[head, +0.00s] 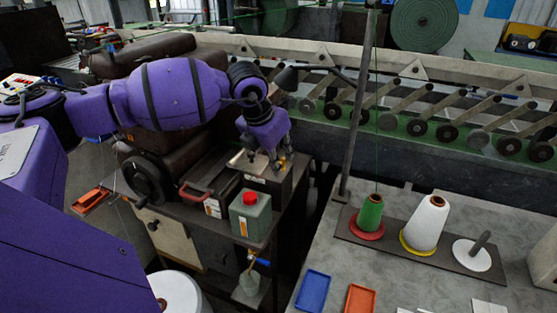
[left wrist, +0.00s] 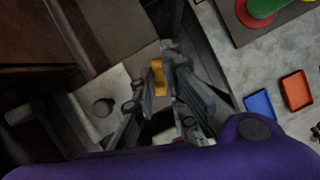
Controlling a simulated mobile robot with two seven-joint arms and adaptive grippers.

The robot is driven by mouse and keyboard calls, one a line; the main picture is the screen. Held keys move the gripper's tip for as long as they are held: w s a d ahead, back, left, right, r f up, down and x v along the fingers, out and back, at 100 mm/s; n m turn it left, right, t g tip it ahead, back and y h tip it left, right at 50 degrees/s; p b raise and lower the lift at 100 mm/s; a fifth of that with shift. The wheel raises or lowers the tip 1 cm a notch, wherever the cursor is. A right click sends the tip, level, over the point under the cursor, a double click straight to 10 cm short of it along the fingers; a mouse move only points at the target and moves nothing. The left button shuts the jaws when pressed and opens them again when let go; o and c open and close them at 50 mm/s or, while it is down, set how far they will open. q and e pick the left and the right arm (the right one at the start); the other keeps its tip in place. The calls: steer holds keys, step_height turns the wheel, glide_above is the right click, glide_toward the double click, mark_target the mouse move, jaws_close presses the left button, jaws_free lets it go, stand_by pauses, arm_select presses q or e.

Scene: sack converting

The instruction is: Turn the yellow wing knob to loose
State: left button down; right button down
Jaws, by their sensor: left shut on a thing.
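The yellow wing knob (left wrist: 158,78) shows in the left wrist view as a short yellow-orange piece between the fingertips. My left gripper (left wrist: 160,74) is shut on it, with one finger on each side. In the head view my left gripper (head: 268,162) points down over the top of a dark metal box (head: 265,183) on the machine stand. There the gripper hides most or all of the knob. Which way the knob is turned cannot be told. My right gripper is in neither view.
A grey-green can (head: 250,217) with a red cap stands just in front of the box. A red handle (head: 196,193) is at its left. A post (head: 357,110) rises at the right, beside a bench with thread cones, a blue tray (head: 313,289) and an orange tray (head: 360,299).

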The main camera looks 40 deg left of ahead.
arm_select(q)
steer(key=shift+w+r+n+y+b, duration=0.2)
steer(key=shift+n+y+b, duration=0.3)
steer(key=shift+n, duration=0.6)
steer(key=shift+r+n+y+b, duration=0.1)
steer(key=shift+n+y+b, duration=0.25)
steer(key=shift+n, duration=0.45)
steer(key=c, duration=1.9)
jaws_free()
steer(key=shift+o, duration=0.4)
steer(key=shift+s+f, duration=0.1)
steer(key=shift+f, duration=0.15)
steer(key=v, duration=1.2)
steer(key=shift+a, duration=0.1)
